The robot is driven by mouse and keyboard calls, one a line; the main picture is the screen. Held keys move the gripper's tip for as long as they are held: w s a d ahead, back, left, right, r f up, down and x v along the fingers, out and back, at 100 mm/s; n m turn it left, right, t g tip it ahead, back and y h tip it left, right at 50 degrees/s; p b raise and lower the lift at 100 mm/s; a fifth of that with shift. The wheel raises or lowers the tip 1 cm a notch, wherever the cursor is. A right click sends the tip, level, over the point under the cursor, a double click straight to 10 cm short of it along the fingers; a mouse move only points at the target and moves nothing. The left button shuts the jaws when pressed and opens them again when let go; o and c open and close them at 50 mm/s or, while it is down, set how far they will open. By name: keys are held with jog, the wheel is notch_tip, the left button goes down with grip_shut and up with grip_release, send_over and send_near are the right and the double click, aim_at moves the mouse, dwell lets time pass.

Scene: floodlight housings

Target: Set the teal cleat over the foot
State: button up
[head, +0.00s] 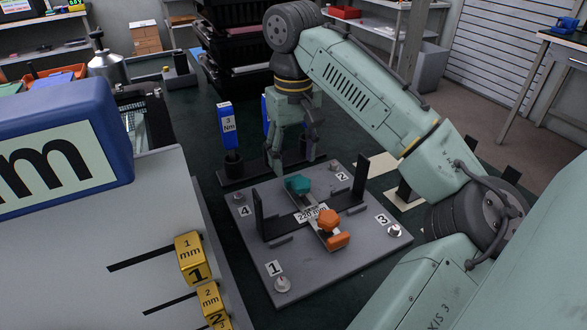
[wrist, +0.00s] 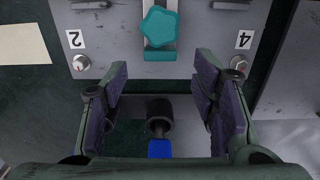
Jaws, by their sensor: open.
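The teal cleat (head: 298,184) sits on the grey fixture plate (head: 290,270), at the far end of the central strip, near labels 2 and 4. In the wrist view its star-shaped knob (wrist: 159,27) is at top centre, with a teal bar (wrist: 160,55) on the gripper's side. An orange cleat (head: 329,222) is at the strip's near end. I cannot make out the foot apart from the strip and plate. My gripper (head: 293,147) is open and empty, pointing down just behind the plate; in the wrist view its fingers (wrist: 162,78) are spread, short of the teal cleat.
A blue 3 Nm driver (head: 229,127) stands in a dark holder behind the plate. Dark uprights (head: 259,214) rise from the plate on both sides. A grey panel with yellow mm blocks (head: 191,258) and a large blue block (head: 62,150) fill the left.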

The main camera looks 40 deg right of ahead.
aim_at(293, 177)
notch_tip(293, 177, up, 7)
jog(key=shift+r, duration=0.15)
jog(key=shift+s, duration=0.1)
dwell(0.6)
